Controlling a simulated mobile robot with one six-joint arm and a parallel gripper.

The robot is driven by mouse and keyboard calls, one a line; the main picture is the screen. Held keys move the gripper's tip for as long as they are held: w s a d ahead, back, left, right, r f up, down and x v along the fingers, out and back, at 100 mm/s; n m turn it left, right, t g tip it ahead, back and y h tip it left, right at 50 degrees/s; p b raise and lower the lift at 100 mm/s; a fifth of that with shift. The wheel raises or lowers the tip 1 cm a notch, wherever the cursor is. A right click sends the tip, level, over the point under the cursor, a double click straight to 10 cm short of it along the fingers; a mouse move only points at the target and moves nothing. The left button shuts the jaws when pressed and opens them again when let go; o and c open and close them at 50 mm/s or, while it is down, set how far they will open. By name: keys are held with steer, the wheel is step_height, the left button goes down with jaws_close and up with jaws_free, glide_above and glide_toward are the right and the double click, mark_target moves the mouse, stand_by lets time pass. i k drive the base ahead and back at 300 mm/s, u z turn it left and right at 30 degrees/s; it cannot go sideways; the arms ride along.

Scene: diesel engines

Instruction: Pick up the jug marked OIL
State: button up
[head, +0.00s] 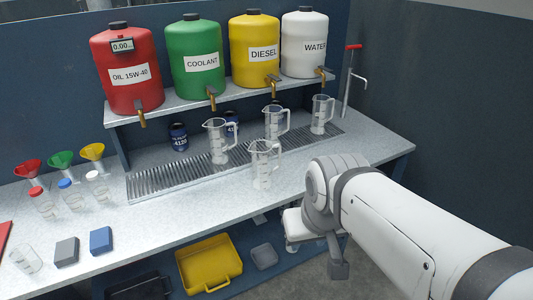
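Several clear measuring jugs with handles stand on the bench: one in front (263,165), one on the left of the drain grate (216,142), one at the middle back (274,122) and one at the right back (320,115). All are upright and look empty. I cannot read any OIL marking on them at this size. The red tank (128,90) labelled OIL 15W-40 stands on the shelf. My arm comes in from the lower right, and its end (312,235) is near the bench's front edge, apart from the jugs. Its fingers cannot be made out.
Green (195,80), yellow (254,70) and white (304,60) tanks with taps stand along the shelf (180,104). Funnels, capped bottles (70,196) and blocks (101,241) are at left. A yellow tray (210,248) lies below. Bench space right of the front jug is clear.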

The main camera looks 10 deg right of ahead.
mark_target(266, 164)
steer(key=u, duration=0.05)
steer(key=i, duration=1)
steer(key=z, duration=0.05)
